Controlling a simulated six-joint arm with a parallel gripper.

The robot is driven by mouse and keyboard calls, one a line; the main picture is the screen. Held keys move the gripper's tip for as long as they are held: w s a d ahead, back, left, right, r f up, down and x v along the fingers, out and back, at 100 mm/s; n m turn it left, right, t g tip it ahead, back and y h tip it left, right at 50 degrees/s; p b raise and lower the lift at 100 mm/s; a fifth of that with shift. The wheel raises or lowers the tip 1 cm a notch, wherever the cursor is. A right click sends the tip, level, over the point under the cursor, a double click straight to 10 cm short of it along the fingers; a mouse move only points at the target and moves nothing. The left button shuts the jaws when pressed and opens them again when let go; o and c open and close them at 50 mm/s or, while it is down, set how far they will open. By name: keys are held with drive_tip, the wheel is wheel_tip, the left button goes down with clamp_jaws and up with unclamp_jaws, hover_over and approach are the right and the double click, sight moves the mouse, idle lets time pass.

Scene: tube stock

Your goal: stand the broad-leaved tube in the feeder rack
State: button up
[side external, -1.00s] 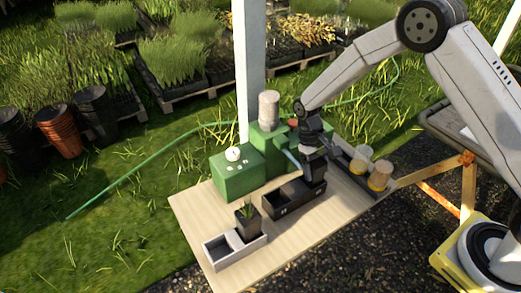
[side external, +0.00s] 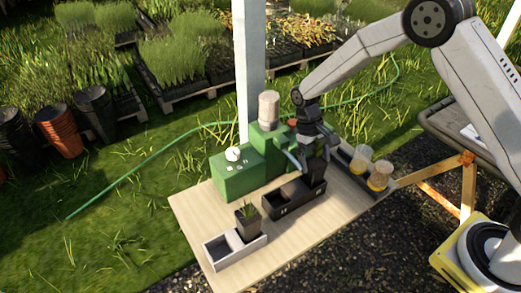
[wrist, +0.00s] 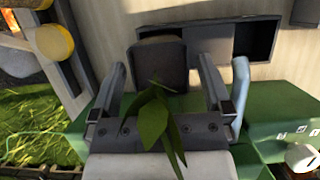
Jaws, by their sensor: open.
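The broad-leaved tube (wrist: 160,60) is a dark square pot with long green leaves (wrist: 153,118) hanging toward my wrist camera. It appears to stand in the end compartment of the black rack (wrist: 237,22), at the right end in the side view (side external: 283,210). My gripper (side external: 317,160) is open above that end. In the wrist view its fingers (wrist: 161,72) lie on either side of the tube, with gaps visible. In the side view the gripper largely hides the tube. The tube's foot is hidden.
A pale grey tray (side external: 222,262) at the front left holds another dark tube (side external: 247,222) with narrow leaves. A green stepped housing (side external: 238,180) with a grey cylinder (side external: 269,108) stands behind the rack. The board's front is clear.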

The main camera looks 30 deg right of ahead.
drive_tip(key=shift+v, duration=2.45)
drive_tip(key=shift+d+r, duration=0.1)
drive_tip(key=shift+s+d+r+t, duration=0.15)
drive_tip(key=shift+s+r+t, duration=0.2)
drive_tip(key=shift+s, duration=0.1)
drive_tip(key=s+d+r+t, duration=0.1)
drive_tip(key=s+r+t, duration=0.1)
drive_tip(key=s, duration=0.5)
drive_tip(key=s+d+r+t, duration=0.2)
drive_tip(key=s+r+t, duration=0.1)
drive_tip(key=s, duration=0.5)
drive_tip(key=shift+s+d+t, duration=0.15)
drive_tip(key=shift+d+t, duration=0.1)
drive_tip(key=shift+t, duration=0.4)
